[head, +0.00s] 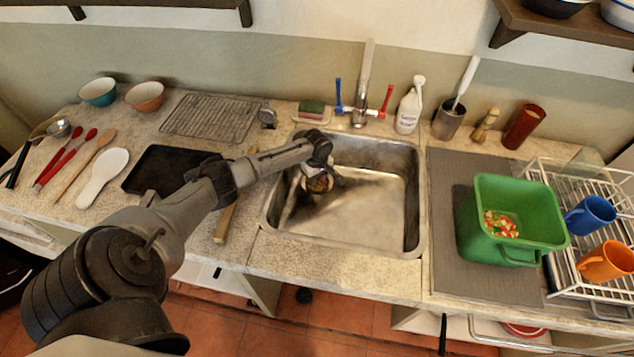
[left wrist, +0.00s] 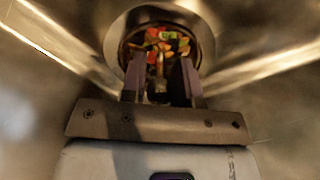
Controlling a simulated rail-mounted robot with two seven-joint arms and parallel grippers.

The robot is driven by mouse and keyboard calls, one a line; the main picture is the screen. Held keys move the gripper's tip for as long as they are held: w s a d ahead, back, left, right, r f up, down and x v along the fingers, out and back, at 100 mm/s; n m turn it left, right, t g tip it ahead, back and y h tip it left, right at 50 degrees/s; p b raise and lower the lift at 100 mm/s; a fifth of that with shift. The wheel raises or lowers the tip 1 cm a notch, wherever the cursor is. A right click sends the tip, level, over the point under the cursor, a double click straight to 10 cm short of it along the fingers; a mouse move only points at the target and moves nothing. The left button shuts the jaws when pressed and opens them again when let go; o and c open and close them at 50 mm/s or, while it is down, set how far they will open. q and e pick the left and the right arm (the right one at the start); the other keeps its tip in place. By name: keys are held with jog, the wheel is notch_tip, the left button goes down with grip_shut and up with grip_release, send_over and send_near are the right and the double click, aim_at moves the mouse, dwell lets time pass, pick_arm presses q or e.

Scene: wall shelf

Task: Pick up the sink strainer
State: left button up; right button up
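The sink strainer (left wrist: 165,38) sits in the drain at the bottom of the steel sink (head: 370,205), with red, orange and green food scraps in it. It also shows, partly covered by my left gripper, in the head view (head: 318,185). My left gripper (left wrist: 161,70) is inside the sink, pointing down at the strainer. Its two fingers are apart, with the strainer's upright post between them in the left wrist view. A gap shows on both sides of the post. I cannot tell how deep the fingers reach. My right gripper is not in view.
A green bin (head: 510,215) with scraps and a dish rack (head: 590,262) with mugs stand right of the sink. The faucet (head: 362,85) and a soap bottle (head: 409,108) are behind it. The sink walls surround my gripper. A black tray (head: 150,170) and utensils lie left.

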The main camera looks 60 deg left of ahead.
pick_arm(q)
grip_shut()
jog(key=shift+r, duration=0.15)
